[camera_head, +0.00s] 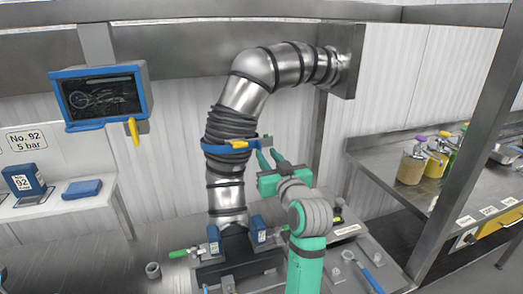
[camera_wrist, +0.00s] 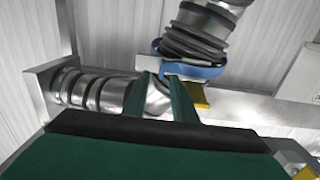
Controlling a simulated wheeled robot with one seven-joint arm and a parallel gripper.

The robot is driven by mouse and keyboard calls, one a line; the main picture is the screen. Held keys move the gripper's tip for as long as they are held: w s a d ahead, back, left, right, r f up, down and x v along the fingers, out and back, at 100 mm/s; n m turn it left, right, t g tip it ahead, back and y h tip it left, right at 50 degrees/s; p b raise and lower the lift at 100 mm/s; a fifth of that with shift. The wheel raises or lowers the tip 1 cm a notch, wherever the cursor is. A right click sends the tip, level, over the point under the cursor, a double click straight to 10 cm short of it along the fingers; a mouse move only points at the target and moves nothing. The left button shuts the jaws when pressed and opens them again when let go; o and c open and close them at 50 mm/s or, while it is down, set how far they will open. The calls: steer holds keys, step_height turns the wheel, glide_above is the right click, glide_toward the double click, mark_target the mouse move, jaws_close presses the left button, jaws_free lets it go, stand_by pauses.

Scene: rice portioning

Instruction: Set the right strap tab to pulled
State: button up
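A blue strap (camera_head: 222,149) circles the black ribbed sleeve of the silver duct. It has a yellow piece (camera_head: 238,144) at its front and a small grey tab (camera_head: 266,141) sticking out at its right end. My gripper (camera_head: 267,154) is just below and beside the grey tab, with its green fingers apart. In the wrist view, the fingers (camera_wrist: 162,78) reach up to the blue strap (camera_wrist: 192,71), with a gap between them. The yellow piece (camera_wrist: 200,96) lies right of the fingers. The fingers partly hide the tab there, and contact cannot be told.
The silver duct (camera_head: 228,196) rises from a base with blue clamps (camera_head: 258,229) and bends right to the wall. A blue-framed screen (camera_head: 102,97) hangs at left. A steel counter with bottles (camera_head: 411,167) stands at right, behind a steel post (camera_head: 470,140).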

mark_target(259, 147)
steer(key=shift+x, duration=2.45)
steer(key=shift+s+a, duration=0.1)
steer(key=shift+a, duration=0.1)
jaws_close()
